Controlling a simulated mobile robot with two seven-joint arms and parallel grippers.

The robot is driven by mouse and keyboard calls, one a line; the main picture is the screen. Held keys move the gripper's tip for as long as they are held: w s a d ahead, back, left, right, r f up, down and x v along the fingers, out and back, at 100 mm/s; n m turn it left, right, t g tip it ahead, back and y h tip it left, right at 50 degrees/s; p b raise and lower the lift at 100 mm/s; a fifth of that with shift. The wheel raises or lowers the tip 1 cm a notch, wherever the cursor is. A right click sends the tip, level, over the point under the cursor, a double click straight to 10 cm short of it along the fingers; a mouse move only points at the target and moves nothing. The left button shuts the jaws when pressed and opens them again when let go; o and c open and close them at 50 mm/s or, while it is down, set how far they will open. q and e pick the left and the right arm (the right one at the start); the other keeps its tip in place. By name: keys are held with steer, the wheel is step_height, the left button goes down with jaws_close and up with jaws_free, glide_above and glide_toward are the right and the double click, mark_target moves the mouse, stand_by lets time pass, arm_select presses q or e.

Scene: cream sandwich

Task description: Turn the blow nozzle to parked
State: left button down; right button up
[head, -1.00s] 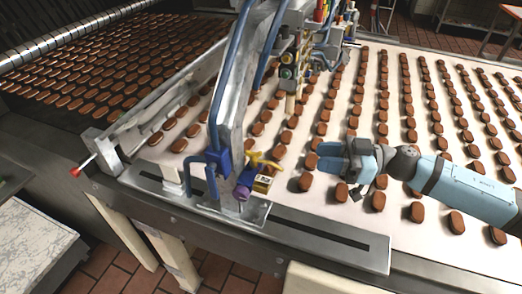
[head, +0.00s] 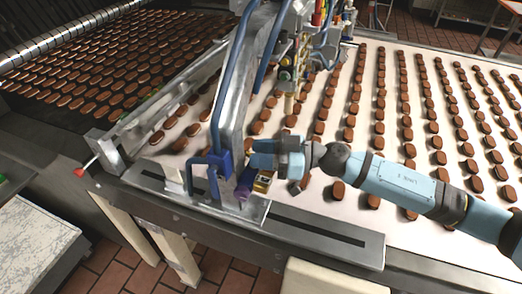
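What looks like the blow nozzle is a small brass and purple fitting (head: 245,184) on the metal bracket at the belt's near edge, right of a blue clamp. Its yellow handle is hidden behind my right gripper. My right gripper (head: 256,154) reaches in from the right, with its fingertips at the spot just above the fitting, beside the grey upright. I cannot tell whether the fingers touch the handle or how far apart they are. My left gripper is not in view.
The white belt (head: 350,150) carries rows of brown biscuits under my arm. A grey upright with blue hoses (head: 236,75) stands close left of the gripper. A slotted metal plate (head: 330,238) runs along the near edge. A red-tipped lever (head: 83,170) sticks out left.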

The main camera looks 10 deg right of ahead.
jaws_close()
